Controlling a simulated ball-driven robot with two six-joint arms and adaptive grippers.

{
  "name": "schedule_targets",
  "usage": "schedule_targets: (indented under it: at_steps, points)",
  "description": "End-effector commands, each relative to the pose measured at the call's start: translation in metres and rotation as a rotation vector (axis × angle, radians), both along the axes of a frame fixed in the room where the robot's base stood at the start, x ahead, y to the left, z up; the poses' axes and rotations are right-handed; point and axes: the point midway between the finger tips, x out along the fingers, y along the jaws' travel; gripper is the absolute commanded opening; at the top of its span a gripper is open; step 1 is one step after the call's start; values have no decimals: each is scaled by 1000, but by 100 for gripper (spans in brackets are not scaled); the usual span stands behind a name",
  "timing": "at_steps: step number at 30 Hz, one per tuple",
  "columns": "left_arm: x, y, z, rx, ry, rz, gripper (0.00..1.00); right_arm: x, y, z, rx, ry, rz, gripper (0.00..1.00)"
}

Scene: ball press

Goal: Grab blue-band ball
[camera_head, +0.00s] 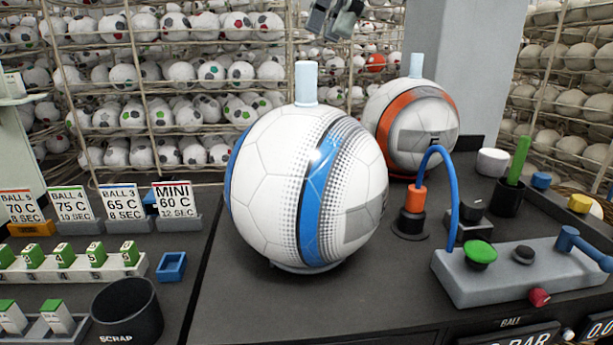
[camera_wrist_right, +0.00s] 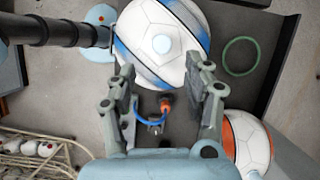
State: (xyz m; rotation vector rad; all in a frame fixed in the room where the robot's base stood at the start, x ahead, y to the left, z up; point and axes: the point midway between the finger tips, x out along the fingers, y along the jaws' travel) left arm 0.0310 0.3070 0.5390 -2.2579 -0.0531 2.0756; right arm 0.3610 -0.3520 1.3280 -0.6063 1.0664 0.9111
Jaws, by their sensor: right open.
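The blue-band ball (camera_head: 275,190) is white with a dotted pattern and stands on a low ring on the dark bench. A pale blue peg (camera_head: 306,84) stands upright on its top. In the right wrist view the ball (camera_wrist_right: 143,30) lies beyond my right fingertips, with the peg seen end-on as a pale disc (camera_wrist_right: 162,44). My right gripper (camera_head: 335,18) is at the top edge of the head view, higher than the peg and a little right of it. Its fingers (camera_wrist_right: 165,70) are spread wide, empty and apart from the ball. My left gripper is not in view.
An orange-band ball (camera_head: 385,110), also with a pale peg (camera_head: 416,65), stands close behind right. A blue hose (camera_head: 450,185) arches beside an orange-topped nozzle (camera_head: 413,205). A control box (camera_head: 520,275) is front right, a scrap bin (camera_head: 127,312) front left. Ball racks fill the back.

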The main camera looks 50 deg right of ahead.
Motion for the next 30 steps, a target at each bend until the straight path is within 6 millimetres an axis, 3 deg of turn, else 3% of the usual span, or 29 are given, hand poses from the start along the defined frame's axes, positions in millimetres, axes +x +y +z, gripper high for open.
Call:
schedule_targets:
  at_steps: [3,10,20,29,30]
  points:
    - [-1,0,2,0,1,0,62,3,6,-16,-2,3,1,51]
    - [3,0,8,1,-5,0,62,8,11,-29,-3,3,-1,51]
    - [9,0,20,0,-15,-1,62,20,27,-64,-3,4,1,51]
    - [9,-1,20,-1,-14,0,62,21,29,-68,0,-2,1,51]
    - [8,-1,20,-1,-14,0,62,21,29,-68,0,-2,1,46]
